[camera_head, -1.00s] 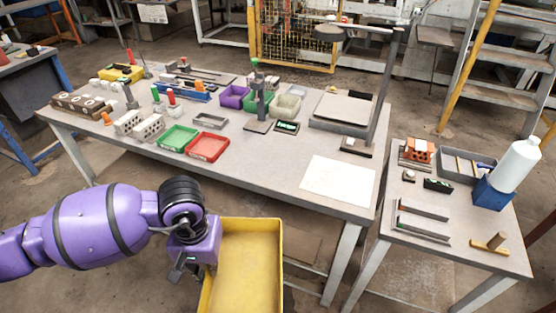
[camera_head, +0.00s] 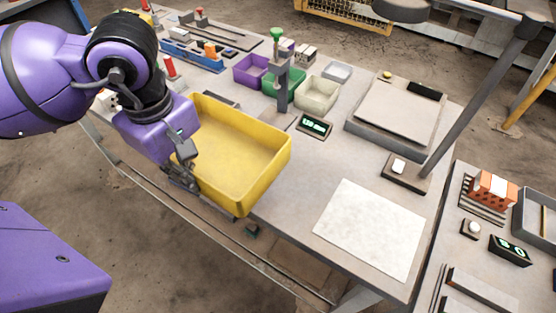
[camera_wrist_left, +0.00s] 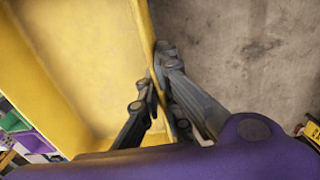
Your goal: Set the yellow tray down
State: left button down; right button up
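The yellow tray (camera_head: 240,143) is over the near part of the workbench (camera_head: 290,222), upright and looking empty. Its near corner reaches past the bench's front edge. I cannot tell whether its bottom touches the bench top. My left gripper (camera_head: 183,168) is at the tray's near-left wall. In the left wrist view, the fingers of the left gripper (camera_wrist_left: 154,68) straddle the wall of the yellow tray (camera_wrist_left: 85,60), one inside and one outside, closed on it. My right gripper is not in view.
A white sheet (camera_head: 370,228) lies on the bench to the right of the tray. Behind the tray stand a post with a display (camera_head: 314,126), a purple bin (camera_head: 250,72) and a pale bin (camera_head: 318,95). A flat-topped scale (camera_head: 400,112) is further right.

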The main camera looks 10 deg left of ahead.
aim_at(233, 177)
pick_arm(q)
jog(key=w+d+f, duration=0.1)
jog(key=d, duration=0.1)
jog(key=w+d+f, duration=0.1)
jog(key=d, duration=0.2)
jog(key=w+d+f+p, duration=0.1)
jog(key=d, duration=0.1)
jog(key=shift+w+d, duration=0.2)
jog(key=shift+w, duration=0.2)
jog(key=d+f, duration=0.1)
jog(key=w+d+f, duration=0.1)
jog(key=f, duration=0.1)
jog(key=w+d+f, duration=0.1)
jog(key=f, duration=0.1)
jog(key=shift+w+d+f, duration=0.1)
jog(key=shift+w+d, duration=0.05)
jog(key=shift+d, duration=0.05)
jog(key=shift+w+d+f, duration=0.2)
jog(key=shift+d+f, duration=0.05)
jog(key=shift+f, duration=0.1)
jog(key=f, duration=0.3)
jog(key=shift+w+d+f, duration=0.15)
jog(key=shift+d+f, duration=0.05)
jog(key=shift+f, duration=0.15)
jog(key=shift+f, duration=0.1)
jog(key=shift+f, duration=0.15)
jog(key=c, duration=2)
grip_release()
